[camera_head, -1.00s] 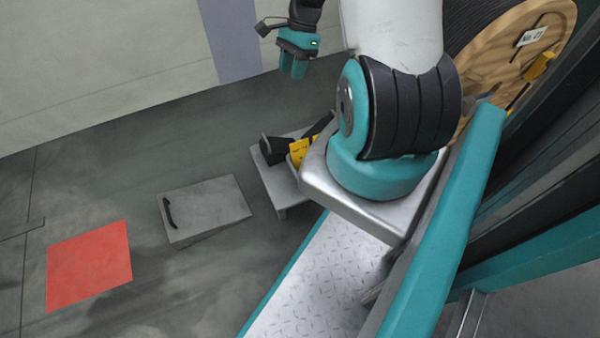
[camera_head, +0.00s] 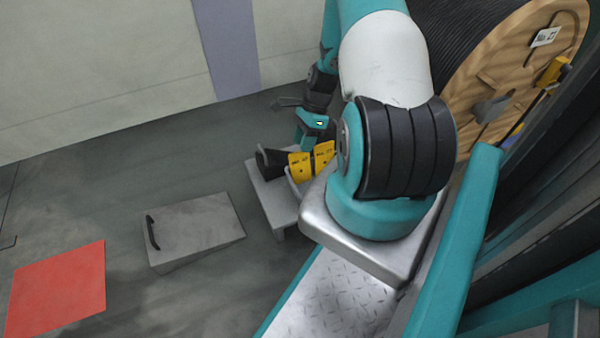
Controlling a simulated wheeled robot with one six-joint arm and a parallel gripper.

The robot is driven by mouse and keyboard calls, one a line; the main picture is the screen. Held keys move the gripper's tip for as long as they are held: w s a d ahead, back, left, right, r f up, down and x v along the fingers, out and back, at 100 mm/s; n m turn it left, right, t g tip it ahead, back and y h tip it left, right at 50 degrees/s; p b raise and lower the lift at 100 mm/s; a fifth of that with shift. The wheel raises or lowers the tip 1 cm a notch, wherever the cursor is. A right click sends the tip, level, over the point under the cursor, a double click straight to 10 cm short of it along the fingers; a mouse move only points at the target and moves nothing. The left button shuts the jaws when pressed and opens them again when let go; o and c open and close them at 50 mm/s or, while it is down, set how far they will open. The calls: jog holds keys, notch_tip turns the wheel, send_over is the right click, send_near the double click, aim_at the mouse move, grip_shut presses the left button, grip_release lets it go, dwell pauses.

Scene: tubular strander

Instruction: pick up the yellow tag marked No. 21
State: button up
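Two yellow tags, a left one (camera_head: 300,164) and a right one (camera_head: 323,155), sit side by side by a dark holder (camera_head: 270,162) on a low grey stand (camera_head: 270,200). Both carry small black print, too small to read surely, so I cannot tell which is No. 21. My arm's base covers part of what lies to their right. My gripper (camera_head: 308,135), teal with a small lit mark, hangs just above the tags. Its fingertips are small and seen from the side, and I cannot tell whether they are open or touch a tag.
A wooden-flanged reel (camera_head: 510,75) with a white label (camera_head: 546,38) and a yellow part (camera_head: 553,72) stands at upper right. A teal rail (camera_head: 468,230) runs along the right. A grey box with a black handle (camera_head: 195,230) and a red floor patch (camera_head: 55,290) lie left.

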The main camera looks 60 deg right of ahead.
aim_at(299, 158)
jog(key=b+x, duration=0.4)
jog(key=x, duration=0.1)
jog(key=shift+w+d+f, duration=0.15)
jog(key=shift+d+f, duration=0.1)
jog(key=shift+f, duration=0.1)
jog(key=shift+r, duration=0.1)
jog(key=shift+c, duration=0.2)
grip_shut()
